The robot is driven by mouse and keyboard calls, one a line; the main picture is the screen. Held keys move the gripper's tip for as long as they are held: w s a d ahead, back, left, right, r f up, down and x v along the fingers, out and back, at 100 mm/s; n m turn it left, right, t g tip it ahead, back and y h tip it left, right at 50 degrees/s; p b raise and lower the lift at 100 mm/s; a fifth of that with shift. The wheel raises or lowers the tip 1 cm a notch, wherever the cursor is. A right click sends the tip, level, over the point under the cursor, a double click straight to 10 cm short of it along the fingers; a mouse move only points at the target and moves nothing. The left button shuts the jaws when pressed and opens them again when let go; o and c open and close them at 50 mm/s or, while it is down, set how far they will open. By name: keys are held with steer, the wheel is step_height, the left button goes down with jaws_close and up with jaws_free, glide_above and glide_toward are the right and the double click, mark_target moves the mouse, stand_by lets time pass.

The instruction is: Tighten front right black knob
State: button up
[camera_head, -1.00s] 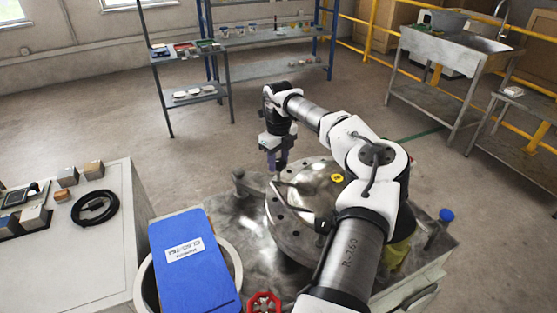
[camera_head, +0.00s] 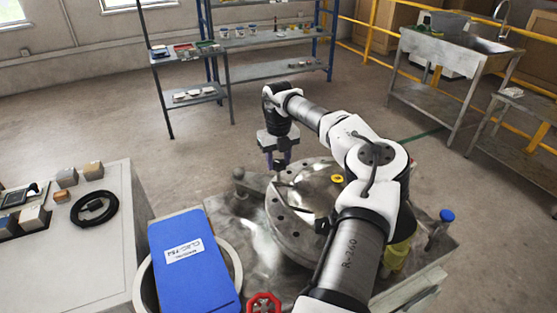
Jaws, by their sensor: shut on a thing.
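My gripper (camera_head: 280,164) points down at the far left edge of the round metal plate (camera_head: 283,225) on the machine. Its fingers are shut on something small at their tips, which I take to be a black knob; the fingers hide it. A yellow round piece (camera_head: 337,179) sits on the plate near my arm. A dark clamp-like part (camera_head: 321,227) shows at the plate's right side, partly behind my arm.
A blue binder (camera_head: 186,278) lies on a round white bin at the front left. A red handwheel (camera_head: 264,303) is at the bottom. A blue knob (camera_head: 446,215) stands at the right. A side table (camera_head: 115,240) holds a coiled black cable (camera_head: 94,208) and small blocks.

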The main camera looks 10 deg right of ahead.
steer(key=o, duration=1)
step_height(320, 180, up, 14)
steer(key=b, duration=0.2)
steer(key=shift+b, duration=0.35)
